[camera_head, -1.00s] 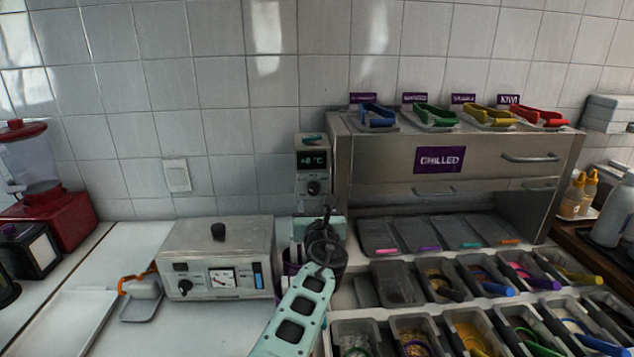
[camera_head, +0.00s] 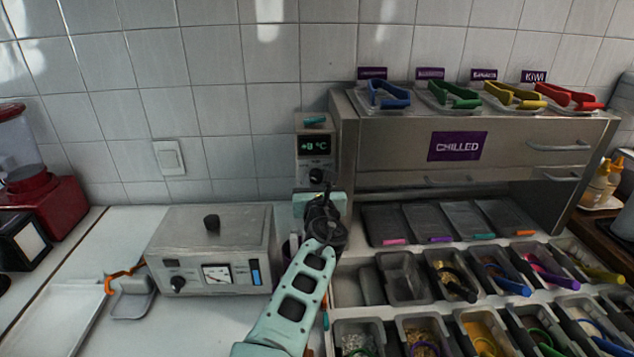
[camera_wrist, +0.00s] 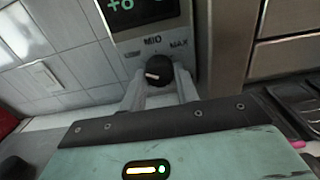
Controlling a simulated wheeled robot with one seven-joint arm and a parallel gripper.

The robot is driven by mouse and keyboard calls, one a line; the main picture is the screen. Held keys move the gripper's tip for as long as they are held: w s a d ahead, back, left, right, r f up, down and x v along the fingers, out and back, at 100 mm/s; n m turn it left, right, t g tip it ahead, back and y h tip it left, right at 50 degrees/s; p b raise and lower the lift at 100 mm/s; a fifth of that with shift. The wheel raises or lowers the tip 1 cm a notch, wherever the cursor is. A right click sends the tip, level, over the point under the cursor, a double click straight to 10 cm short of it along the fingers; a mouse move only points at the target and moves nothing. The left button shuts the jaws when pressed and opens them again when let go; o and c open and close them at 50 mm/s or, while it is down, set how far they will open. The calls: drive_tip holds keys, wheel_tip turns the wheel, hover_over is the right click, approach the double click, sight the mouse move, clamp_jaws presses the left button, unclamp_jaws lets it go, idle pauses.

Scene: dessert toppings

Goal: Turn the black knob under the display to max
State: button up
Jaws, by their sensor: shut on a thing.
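The black knob (camera_wrist: 155,71) sits under the green-lit display (camera_wrist: 130,10) on a grey control unit. Its white mark points toward the left in the wrist view, away from the MAX label (camera_wrist: 179,44) at upper right; the MID label (camera_wrist: 152,41) is above it. My gripper (camera_wrist: 160,82) has a finger on each side of the knob and is shut on it. In the head view the knob (camera_head: 317,176) is just above my gripper (camera_head: 318,188), and the display (camera_head: 315,146) reads about +8 °C. The knob's lower side is partly hidden by my gripper.
A steel CHILLED cabinet (camera_head: 385,146) stands close to the right of the control unit. A metal box (camera_head: 211,246) with its own knobs and gauge stands at lower left. Topping bins with tongs fill the lower right. The wall behind is tiled.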

drive_tip(key=shift+f+m+b, duration=0.1)
drive_tip(key=shift+m+b, duration=0.2)
drive_tip(key=shift+b, duration=0.15)
drive_tip(key=shift+c, duration=0.3)
drive_tip(key=shift+f+m+b, duration=0.15)
drive_tip(key=shift+m+b, duration=0.75)
drive_tip(key=shift+b, duration=0.3)
drive_tip(key=m+b, duration=0.2)
drive_tip(key=shift+m+b, duration=0.3)
drive_tip(key=shift+b, duration=0.1)
drive_tip(key=m+b, duration=0.3)
drive_tip(key=shift+m, duration=0.4)
drive_tip(key=m+b, duration=0.3)
drive_tip(key=m, duration=0.1)
drive_tip(key=m+b, duration=0.2)
drive_tip(key=m, duration=0.1)
drive_tip(key=m+b, duration=0.1)
drive_tip(key=m, duration=0.1)
drive_tip(key=shift+a+r+m+b, duration=0.1)
drive_tip(key=shift+r+m+b, duration=0.1)
drive_tip(key=shift+m+b, duration=0.2)
drive_tip(key=shift+r+m+b, duration=0.1)
drive_tip(key=shift+m+b, duration=0.9)
drive_tip(key=shift+m, duration=1.6)
